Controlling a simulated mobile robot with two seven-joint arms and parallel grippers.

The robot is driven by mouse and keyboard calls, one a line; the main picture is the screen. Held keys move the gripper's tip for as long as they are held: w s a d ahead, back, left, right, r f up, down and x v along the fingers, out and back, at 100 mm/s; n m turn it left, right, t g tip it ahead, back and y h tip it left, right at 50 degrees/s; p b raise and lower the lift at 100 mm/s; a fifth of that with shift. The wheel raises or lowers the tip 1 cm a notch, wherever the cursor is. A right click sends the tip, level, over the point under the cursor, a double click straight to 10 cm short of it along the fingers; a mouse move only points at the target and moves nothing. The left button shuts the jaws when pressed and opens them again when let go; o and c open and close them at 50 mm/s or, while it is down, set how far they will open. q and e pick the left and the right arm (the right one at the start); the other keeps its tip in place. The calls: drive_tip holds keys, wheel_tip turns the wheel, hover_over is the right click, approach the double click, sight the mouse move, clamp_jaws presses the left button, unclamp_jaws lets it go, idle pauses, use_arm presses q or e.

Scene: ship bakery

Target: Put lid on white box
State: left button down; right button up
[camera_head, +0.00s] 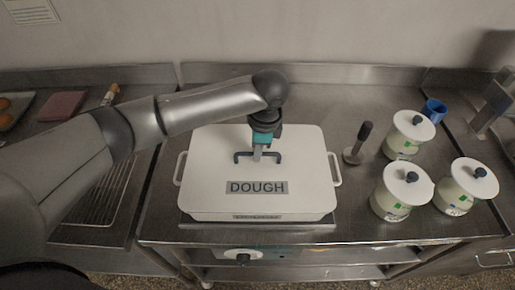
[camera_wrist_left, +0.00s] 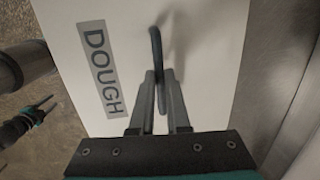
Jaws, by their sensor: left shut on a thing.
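The white lid (camera_head: 220,165) with a DOUGH label lies over the white box (camera_head: 331,205) on the steel counter in the head view. The lid looks level on the box; I cannot tell whether it is fully seated. My left gripper (camera_head: 258,154) is above the lid's middle, shut on its dark handle. In the left wrist view the two fingers (camera_wrist_left: 160,100) close around the dark handle (camera_wrist_left: 157,55), with the lid (camera_wrist_left: 210,60) behind. The box is hidden in the wrist view.
Several white lidded canisters (camera_head: 402,190) stand to the right of the box, with a dark-handled tool (camera_head: 359,143) between. A blue cup (camera_head: 434,110) is at the back right. A wire rack (camera_head: 100,195) lies left under my arm. A wall closes off the back.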

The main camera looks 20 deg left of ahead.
use_arm(q)
drive_tip(key=shift+f+p, duration=0.15)
drive_tip(key=shift+p, duration=0.3)
idle(0.3)
idle(0.3)
drive_tip(key=shift+c, duration=1.7)
unclamp_jaws()
wheel_tip(320, 180, up, 5)
drive_tip(key=p, duration=0.6)
drive_tip(key=shift+f, duration=0.15)
drive_tip(key=shift+r+p, duration=0.3)
drive_tip(key=shift+r, duration=0.8)
